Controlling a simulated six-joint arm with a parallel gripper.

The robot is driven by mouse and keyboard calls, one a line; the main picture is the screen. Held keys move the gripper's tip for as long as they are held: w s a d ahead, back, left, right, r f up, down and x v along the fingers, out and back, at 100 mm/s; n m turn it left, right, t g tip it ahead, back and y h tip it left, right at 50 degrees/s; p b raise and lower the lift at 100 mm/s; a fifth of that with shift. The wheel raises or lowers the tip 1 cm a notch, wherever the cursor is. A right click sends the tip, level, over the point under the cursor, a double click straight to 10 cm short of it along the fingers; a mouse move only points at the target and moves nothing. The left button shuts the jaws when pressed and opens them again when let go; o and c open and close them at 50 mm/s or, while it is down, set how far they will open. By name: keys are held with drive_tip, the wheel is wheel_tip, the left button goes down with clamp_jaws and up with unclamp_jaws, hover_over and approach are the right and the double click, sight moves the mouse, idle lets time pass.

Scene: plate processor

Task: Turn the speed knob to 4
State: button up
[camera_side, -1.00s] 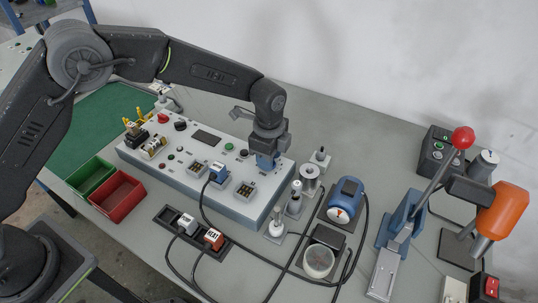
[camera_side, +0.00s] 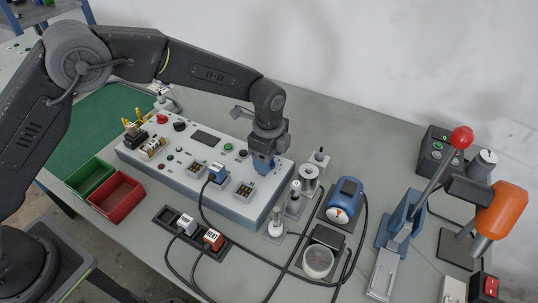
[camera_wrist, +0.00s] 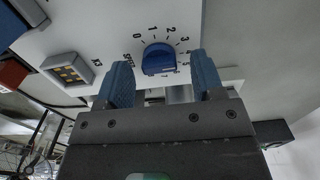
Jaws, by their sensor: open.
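The speed knob (camera_wrist: 158,58) is a round blue dial with a raised grip bar, on the light panel face. Numbers from 0 upward curve around its top and right side in the wrist view, with the word SPEED at its left. Where its pointer stands is hard to tell. My gripper (camera_wrist: 163,78) is open, its two blue fingers apart on the left and right of the knob, which shows between and just beyond the tips. I cannot tell that either finger touches it. In the side view my gripper (camera_side: 263,164) is low over the right end of the control panel (camera_side: 187,180) and hides the knob.
A plug block with yellow contacts (camera_wrist: 68,73) sits left of the knob. In the side view, cylinders on posts (camera_side: 309,178), a blue motor-like unit (camera_side: 345,196) and loose black cables stand right of the panel. Red (camera_side: 117,196) and green bins lie front left.

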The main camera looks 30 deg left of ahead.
drive_tip(key=shift+r, duration=0.1)
wheel_tip(320, 180, up, 14)
drive_tip(key=shift+f, duration=0.2)
idle(0.6)
